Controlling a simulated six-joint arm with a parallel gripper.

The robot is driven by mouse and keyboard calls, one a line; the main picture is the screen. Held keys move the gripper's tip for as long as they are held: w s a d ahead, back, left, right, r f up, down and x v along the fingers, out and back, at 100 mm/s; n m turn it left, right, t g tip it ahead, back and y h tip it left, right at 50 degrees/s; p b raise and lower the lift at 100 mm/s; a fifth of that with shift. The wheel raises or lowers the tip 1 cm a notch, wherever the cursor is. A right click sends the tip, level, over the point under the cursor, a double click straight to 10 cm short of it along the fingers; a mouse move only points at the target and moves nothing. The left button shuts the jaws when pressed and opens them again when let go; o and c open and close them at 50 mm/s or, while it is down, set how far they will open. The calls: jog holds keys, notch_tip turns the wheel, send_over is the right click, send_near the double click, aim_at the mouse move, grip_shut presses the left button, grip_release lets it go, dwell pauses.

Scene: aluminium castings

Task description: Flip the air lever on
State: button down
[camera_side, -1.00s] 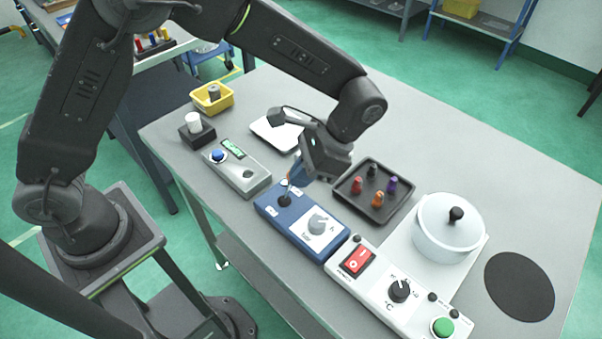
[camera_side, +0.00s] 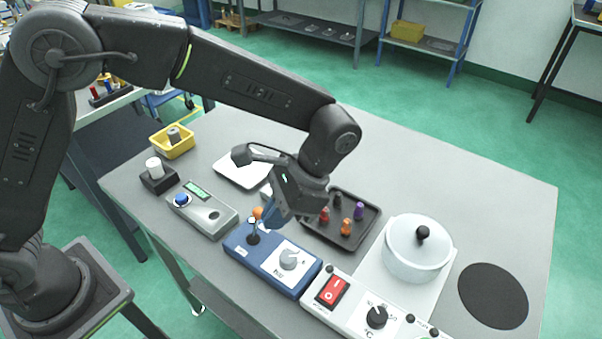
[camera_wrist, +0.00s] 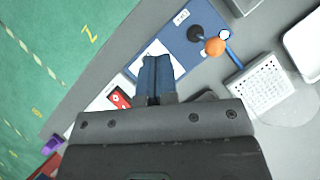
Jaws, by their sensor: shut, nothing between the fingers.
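The air lever is an orange-tipped lever (camera_side: 257,212) rising from a black base (camera_side: 253,237) on a blue control box (camera_side: 233,246). In the wrist view its orange ball (camera_wrist: 215,46) lies to the lower right of the black base. I cannot tell its on side, as the labels are too small to read. My gripper (camera_side: 271,221) has its blue fingers together and empty, just right of the lever in the side view. In the wrist view the fingertips (camera_wrist: 157,57) are over the box's white dial plate, left of the ball and apart from it.
A grey dial (camera_side: 290,260) shares the blue box. A white panel with a red switch (camera_side: 333,291) adjoins it. A dark tray of coloured pegs (camera_side: 367,228) and a white lidded pot (camera_side: 417,262) stand right. A grey device with a blue button (camera_side: 182,200) is left.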

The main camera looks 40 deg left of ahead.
jog(key=w+v, duration=0.1)
jog(key=v, duration=0.8)
jog(key=shift+w+r, duration=0.1)
jog(key=shift+w, duration=0.05)
jog(key=s+a+r+n+t+h, duration=0.2)
jog(key=s+a+r+t, duration=0.15)
jog(key=a, duration=0.35)
jog(key=s+a+r+n+t+h, duration=0.2)
jog(key=s+a+r, duration=0.1)
jog(key=a+r, duration=0.3)
jog(key=s+a+f+n+t, duration=0.3)
jog(key=s+a+f+t, duration=0.1)
jog(key=s+a, duration=0.4)
jog(key=shift+s+a+f+t, duration=0.15)
jog(key=shift+s+f+t, duration=0.15)
jog(key=shift+s+t, duration=0.6)
